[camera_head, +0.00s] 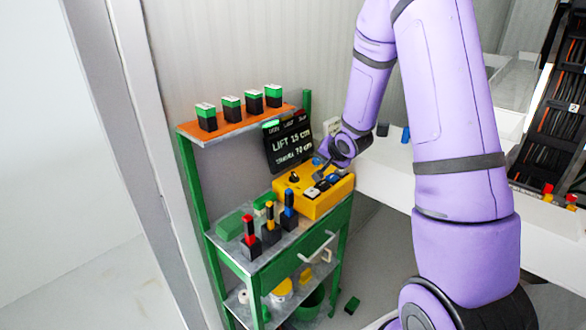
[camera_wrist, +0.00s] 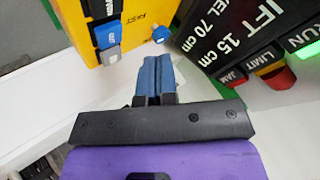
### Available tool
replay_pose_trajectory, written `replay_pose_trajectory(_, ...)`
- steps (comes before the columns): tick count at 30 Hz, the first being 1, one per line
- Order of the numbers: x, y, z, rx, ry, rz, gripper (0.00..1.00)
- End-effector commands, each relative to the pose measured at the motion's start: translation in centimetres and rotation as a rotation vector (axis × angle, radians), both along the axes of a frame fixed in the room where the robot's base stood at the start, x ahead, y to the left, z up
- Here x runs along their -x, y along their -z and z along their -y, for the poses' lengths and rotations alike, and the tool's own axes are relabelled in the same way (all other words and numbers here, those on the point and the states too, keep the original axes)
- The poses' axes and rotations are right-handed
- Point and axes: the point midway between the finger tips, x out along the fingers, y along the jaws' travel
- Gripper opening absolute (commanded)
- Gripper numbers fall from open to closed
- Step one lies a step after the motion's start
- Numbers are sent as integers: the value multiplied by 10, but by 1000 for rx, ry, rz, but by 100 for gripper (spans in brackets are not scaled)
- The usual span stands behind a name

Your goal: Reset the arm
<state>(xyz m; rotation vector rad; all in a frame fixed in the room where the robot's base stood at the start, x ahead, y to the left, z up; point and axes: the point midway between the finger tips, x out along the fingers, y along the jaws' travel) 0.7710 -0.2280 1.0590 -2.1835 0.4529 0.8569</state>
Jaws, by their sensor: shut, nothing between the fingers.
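My gripper (camera_head: 321,169) is at the end of my purple arm, above the back of the yellow control box (camera_head: 325,203). In the wrist view its blue fingers (camera_wrist: 158,75) are together with nothing between them. They point towards a gap between the yellow box (camera_wrist: 88,35) and the black display panel (camera_wrist: 232,38). The fingers look clear of both, but contact cannot be judged fully. The panel (camera_head: 283,148) reads "LIFT 15 cm" and stands behind the box. A blue key-like knob (camera_wrist: 161,34) is just beyond the fingertips.
The box stands on a green cart (camera_head: 283,252) with red, yellow and blue-topped black pieces at its front. An orange shelf (camera_head: 226,127) above holds several green-and-black blocks. A white counter (camera_head: 392,163) is at right.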

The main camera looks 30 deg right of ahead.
Motion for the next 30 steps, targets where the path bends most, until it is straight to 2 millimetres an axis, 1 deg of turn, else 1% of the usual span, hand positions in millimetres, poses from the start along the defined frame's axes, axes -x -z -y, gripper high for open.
replay_pose_trajectory(5, 0, -1, 0, 1, 0, 1, 0)
replay_pose_trajectory(8, 1, -10, -2, 17, -4, -1, 0)
replay_pose_trajectory(11, 7, -30, -7, 56, -18, -11, 0)
replay_pose_trajectory(14, 17, -60, -15, 112, -37, -29, 0)
replay_pose_trajectory(15, 23, -72, -18, 135, -45, -39, 0)
replay_pose_trajectory(18, 39, -100, -27, 187, -71, -67, 0)
replay_pose_trajectory(23, 70, -141, -45, 257, -122, -114, 0)
replay_pose_trajectory(27, 102, -173, -60, 305, -174, -153, 0)
replay_pose_trajectory(30, 128, -192, -73, 336, -221, -182, 0)
